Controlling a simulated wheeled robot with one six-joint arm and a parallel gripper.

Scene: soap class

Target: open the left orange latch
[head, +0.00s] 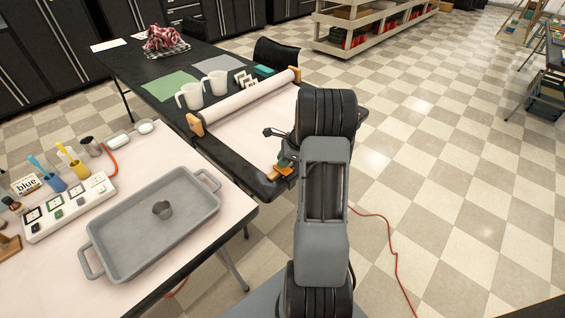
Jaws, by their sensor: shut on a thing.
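An orange latch (282,172) sits at the near edge of the black-rimmed board with a pale sheet, just left of my arm. My gripper (285,164) is at this latch, shut on it, with dark and green parts showing beside the orange. My arm link hides most of the gripper and the right part of the board's near edge. The exact angle of the latch is too small to tell. No second latch shows at the near edge.
A white roller (245,101) with orange-tan end blocks lies across the board's far side. Two white mugs (204,90) stand behind it. Tiled floor at right is open, crossed by a red cable (392,240).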

